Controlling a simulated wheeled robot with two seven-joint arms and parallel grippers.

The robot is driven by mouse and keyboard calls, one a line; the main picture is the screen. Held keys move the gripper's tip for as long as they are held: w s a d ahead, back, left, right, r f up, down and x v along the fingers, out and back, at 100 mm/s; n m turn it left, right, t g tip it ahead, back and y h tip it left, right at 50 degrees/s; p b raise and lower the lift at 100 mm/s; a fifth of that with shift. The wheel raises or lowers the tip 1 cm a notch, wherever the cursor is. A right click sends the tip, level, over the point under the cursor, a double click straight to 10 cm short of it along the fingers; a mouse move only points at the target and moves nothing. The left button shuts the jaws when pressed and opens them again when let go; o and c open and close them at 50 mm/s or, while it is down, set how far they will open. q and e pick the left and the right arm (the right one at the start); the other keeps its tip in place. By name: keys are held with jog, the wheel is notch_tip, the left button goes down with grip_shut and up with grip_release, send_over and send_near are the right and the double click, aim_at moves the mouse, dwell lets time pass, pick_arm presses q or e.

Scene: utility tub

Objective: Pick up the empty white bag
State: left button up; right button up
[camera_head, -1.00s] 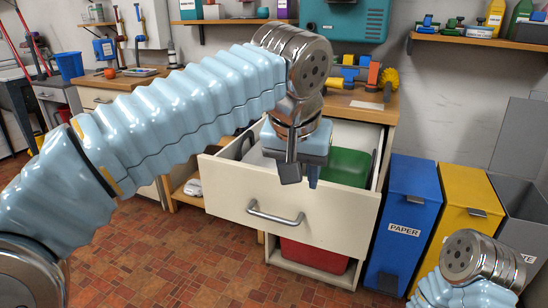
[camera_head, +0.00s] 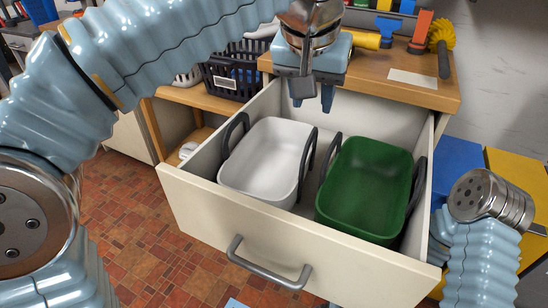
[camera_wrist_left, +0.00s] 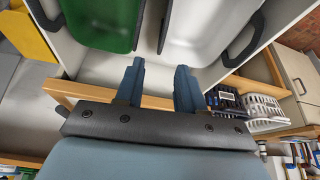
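The white bag (camera_head: 262,165) is an open-topped tub with two dark handles. It stands upright and looks empty in the left part of the open drawer. It also shows at the top of the left wrist view (camera_wrist_left: 205,20). My left gripper (camera_head: 312,98) is above the back of the drawer, behind and above the white bag. Its two fingers point down, apart, with nothing between them; the left wrist view (camera_wrist_left: 158,88) shows the same gap. The gripper does not touch the bag. My right arm shows at the lower right, but its gripper is out of view.
A green tub (camera_head: 365,185) with dark handles stands right beside the white one. The cream drawer (camera_head: 300,250) is pulled out, its walls close around both. The wooden worktop (camera_head: 400,85) lies behind. A dark basket (camera_head: 233,78) stands at the back left.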

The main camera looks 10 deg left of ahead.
aim_at(310, 137)
pick_arm(q)
jog(key=b+x, duration=0.1)
jog(key=x, duration=0.7)
jog(key=shift+f, duration=0.15)
jog(key=x, duration=0.5)
jog(key=shift+s+a+f+b, duration=0.2)
jog(key=shift+a+f+b, duration=0.05)
jog(key=shift+b, duration=0.1)
jog(key=shift+c, duration=0.3)
grip_shut()
jog(key=shift+r, duration=0.1)
